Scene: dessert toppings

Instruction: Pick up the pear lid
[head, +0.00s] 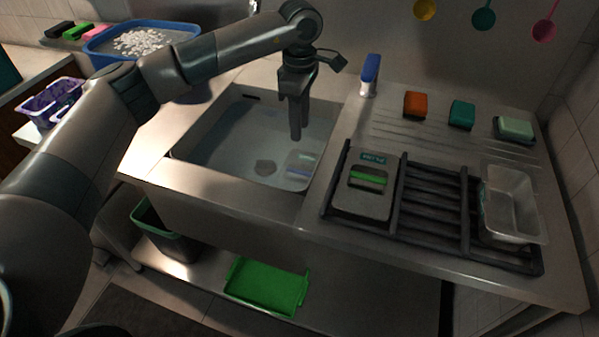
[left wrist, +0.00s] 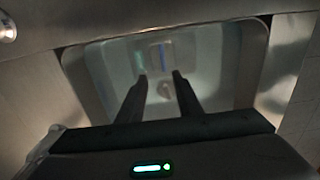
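A flat lid-like piece (head: 301,165) with a pale and bluish strip lies in the sink, under water; it also shows blurred in the left wrist view (left wrist: 155,55). Another grey lid (head: 362,202) with a green bar and a teal label lies on the dark rack right of the sink. My left gripper (head: 296,136) points down over the sink, above and apart from the submerged piece. In the left wrist view its two fingers (left wrist: 160,78) are apart with nothing between them. My right gripper is not in view.
The sink (head: 205,130) has raised walls around my left gripper. A clear container (head: 512,205) stands on the rack (head: 430,205). Orange, teal and pale green sponges (head: 514,128) sit behind.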

